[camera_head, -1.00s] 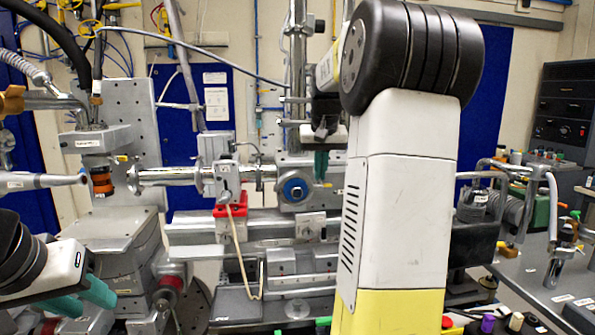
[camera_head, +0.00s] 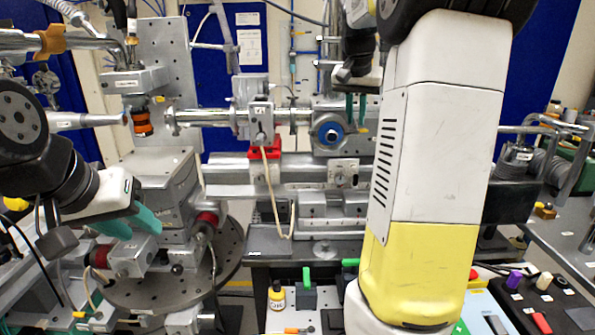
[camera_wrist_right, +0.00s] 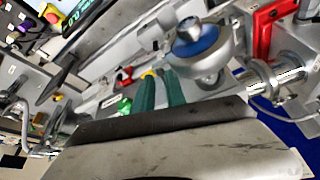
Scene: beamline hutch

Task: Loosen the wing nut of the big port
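The big port looks to be the round grey flange with a blue ring (camera_head: 329,133) at the middle of the bench. It also shows in the right wrist view as a blue ring (camera_wrist_right: 200,46) with a silver knob-like piece in front. I cannot clearly make out a wing nut. My right gripper (camera_head: 356,108) is just above and right of the blue ring in the head view, its teal fingers apart and empty. In the wrist view its fingers (camera_wrist_right: 160,92) point toward the port's side. My left gripper (camera_head: 128,222) is open and empty at the left, away from the port.
A red block (camera_head: 264,152) stands left of the port with a cable hanging from it. Steel pipework (camera_head: 200,118) runs further left. My right arm covers the bench right of the port.

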